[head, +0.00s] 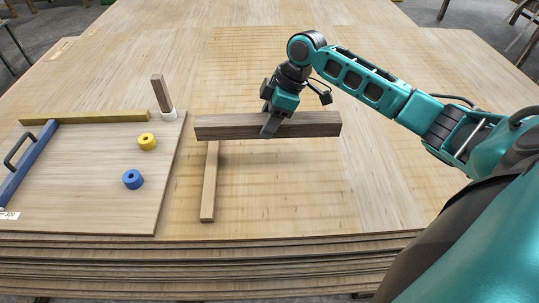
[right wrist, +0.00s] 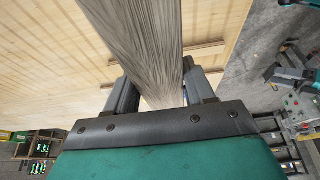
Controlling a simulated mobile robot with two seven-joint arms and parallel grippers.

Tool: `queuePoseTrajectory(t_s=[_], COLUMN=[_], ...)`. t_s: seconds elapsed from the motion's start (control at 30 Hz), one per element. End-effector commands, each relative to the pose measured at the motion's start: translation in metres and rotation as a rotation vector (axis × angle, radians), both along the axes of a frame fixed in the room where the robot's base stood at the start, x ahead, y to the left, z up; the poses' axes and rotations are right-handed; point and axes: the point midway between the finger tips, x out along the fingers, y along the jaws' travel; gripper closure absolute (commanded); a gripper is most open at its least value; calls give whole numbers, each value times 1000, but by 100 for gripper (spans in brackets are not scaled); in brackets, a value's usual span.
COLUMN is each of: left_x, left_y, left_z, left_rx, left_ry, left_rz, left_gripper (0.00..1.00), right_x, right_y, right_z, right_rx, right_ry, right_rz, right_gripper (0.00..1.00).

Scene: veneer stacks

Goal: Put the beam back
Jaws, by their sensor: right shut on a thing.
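A dark brown wooden beam (head: 266,125) lies crosswise in my right gripper (head: 269,128) in the head view. The gripper is shut on it near its middle. In the right wrist view the beam (right wrist: 140,40) runs between the two fingers. A paler wooden strip (head: 210,185) extends from under the beam's left part toward the front of the table. The picture does not clearly show whether the beam touches the strip or hangs above it. My left gripper is not in view.
The veneer right of the strip is clear.

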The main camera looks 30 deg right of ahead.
Motion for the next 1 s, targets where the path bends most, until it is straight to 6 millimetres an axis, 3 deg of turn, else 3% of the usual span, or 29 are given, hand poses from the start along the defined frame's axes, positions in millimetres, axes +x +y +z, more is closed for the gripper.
queuePoseTrajectory(t_s=[0.1,0.23,0.47,0.73,1.0], left_x=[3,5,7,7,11], left_y=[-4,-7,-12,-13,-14], left_z=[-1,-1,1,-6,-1], left_rx=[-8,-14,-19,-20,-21], left_ry=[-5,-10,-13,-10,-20], left_rz=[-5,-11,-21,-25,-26], left_gripper=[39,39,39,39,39], right_x=[0,0,0,0,1], right_y=[0,0,0,0,0], right_z=[-35,-59,-76,-113,-115], right_rx=[2,2,1,1,1], right_ry=[1,1,-2,-2,-3], right_rz=[-1,-1,0,-1,-1], right_gripper=[97,97,97,97,97])
